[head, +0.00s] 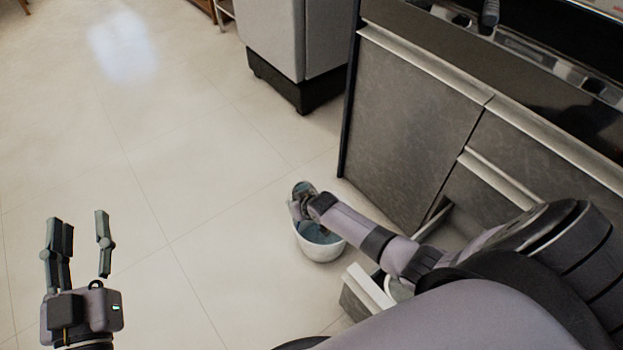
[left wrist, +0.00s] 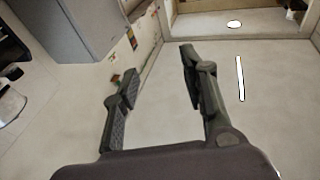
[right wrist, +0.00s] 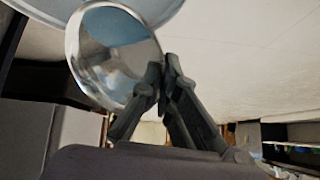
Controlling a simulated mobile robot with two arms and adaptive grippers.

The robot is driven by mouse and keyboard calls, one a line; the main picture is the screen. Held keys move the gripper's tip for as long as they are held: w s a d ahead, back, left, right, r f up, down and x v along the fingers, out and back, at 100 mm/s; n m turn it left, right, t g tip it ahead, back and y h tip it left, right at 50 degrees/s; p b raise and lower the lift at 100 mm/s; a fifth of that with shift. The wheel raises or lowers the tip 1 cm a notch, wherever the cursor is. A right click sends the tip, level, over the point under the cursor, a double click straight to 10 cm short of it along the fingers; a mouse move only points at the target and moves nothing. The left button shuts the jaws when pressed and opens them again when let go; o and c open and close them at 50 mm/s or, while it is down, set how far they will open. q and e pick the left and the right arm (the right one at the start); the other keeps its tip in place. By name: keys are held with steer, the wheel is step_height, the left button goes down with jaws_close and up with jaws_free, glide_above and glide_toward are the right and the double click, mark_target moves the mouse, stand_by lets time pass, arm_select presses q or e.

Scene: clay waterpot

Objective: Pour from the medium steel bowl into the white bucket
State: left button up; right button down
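The white bucket (head: 322,252) stands on the floor beside the cabinets, with something bluish inside. The medium steel bowl (head: 303,188) is small in the head view, above the bucket's far rim and partly hidden by my right gripper (head: 300,207). In the right wrist view the shiny round bowl (right wrist: 108,68) is tipped on its side, its rim between the fingertips of my right gripper (right wrist: 160,82). A pale curved rim, likely the bucket (right wrist: 160,10), shows behind it. My left gripper (head: 80,240) is open and empty over the floor at the left, far from both.
Dark cabinets (head: 415,120) with pale edges stand right of the bucket. An open drawer (head: 365,290) is close to its right side. A grey appliance (head: 290,40) stands at the back. The tiled floor (head: 150,160) at the left is clear.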

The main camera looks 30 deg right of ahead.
steer(key=shift+s, duration=0.1)
steer(key=shift+s+d+t, duration=0.1)
steer(key=shift+d+t, duration=0.05)
steer(key=shift+t, duration=0.15)
arm_select(q)
steer(key=shift+s+d+r+t+h, duration=0.1)
steer(key=shift+s+r+t+h, duration=0.15)
steer(key=shift+r, duration=0.3)
steer(key=shift+d+r+t+h, duration=0.1)
steer(key=shift+r+t+h, duration=0.05)
steer(key=shift+r+t, duration=0.3)
arm_select(e)
steer(key=shift+r+t+y, duration=0.1)
steer(key=shift+t+y, duration=0.2)
arm_select(q)
steer(key=shift+r, duration=0.15)
steer(key=shift+a+b, duration=0.1)
steer(key=shift+b, duration=0.2)
arm_select(e)
steer(key=shift+s+d, duration=0.1)
steer(key=shift+s, duration=0.05)
